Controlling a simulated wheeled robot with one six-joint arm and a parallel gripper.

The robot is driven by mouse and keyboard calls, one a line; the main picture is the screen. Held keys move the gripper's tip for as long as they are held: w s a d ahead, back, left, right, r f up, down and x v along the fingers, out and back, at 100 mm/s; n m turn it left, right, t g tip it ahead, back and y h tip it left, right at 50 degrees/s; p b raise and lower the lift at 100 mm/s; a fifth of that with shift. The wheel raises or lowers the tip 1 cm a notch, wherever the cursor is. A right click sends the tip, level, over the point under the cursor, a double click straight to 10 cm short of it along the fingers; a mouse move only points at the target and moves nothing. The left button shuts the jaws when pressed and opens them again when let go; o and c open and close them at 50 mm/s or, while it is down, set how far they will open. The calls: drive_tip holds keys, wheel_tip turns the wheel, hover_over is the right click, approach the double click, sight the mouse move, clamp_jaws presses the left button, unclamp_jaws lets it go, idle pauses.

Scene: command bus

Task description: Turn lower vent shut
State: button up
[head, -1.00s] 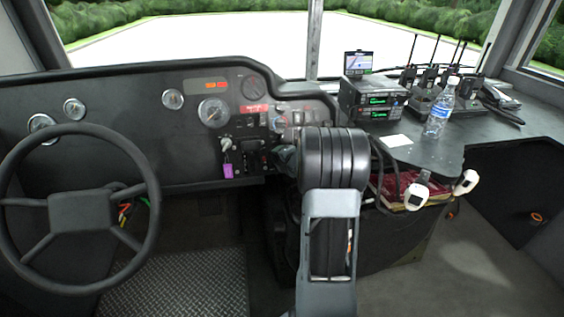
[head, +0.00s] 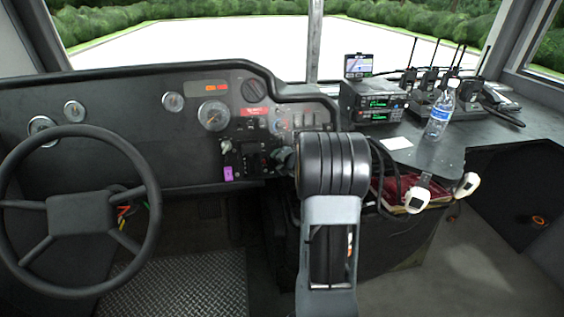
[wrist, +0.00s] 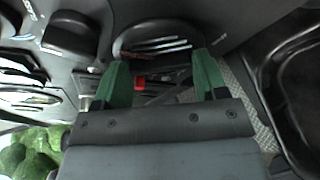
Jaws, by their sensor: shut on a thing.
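The lower vent (wrist: 152,32) is a round dark fitting with several pale slats, near the top middle of the wrist view. My gripper (wrist: 161,60) has green fingers, one at each side of the vent's near edge. The fingers are shut on the vent. Their exact contact is hard to see. In the head view my arm hides most of this area, and the vent cannot be made out. I cannot tell how far the slats are turned.
A round dark vent (head: 255,91) sits higher on the dashboard, right of the gauge (head: 214,115). The steering wheel (head: 155,205) is at left. Radios (head: 373,100), a water bottle (head: 440,112) and cables stand on the right-hand shelf. The floor at right is clear.

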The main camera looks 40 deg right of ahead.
drive_tip(key=o, duration=0.7)
drive_tip(key=shift+c, duration=0.2)
drive_tip(key=p+v, duration=0.3)
drive_tip(key=v, duration=1)
drive_tip(key=shift+s+r+p, duration=0.15)
drive_tip(key=shift+s+p, duration=0.2)
drive_tip(key=shift+p, duration=0.05)
drive_tip(key=shift+a, duration=0.1)
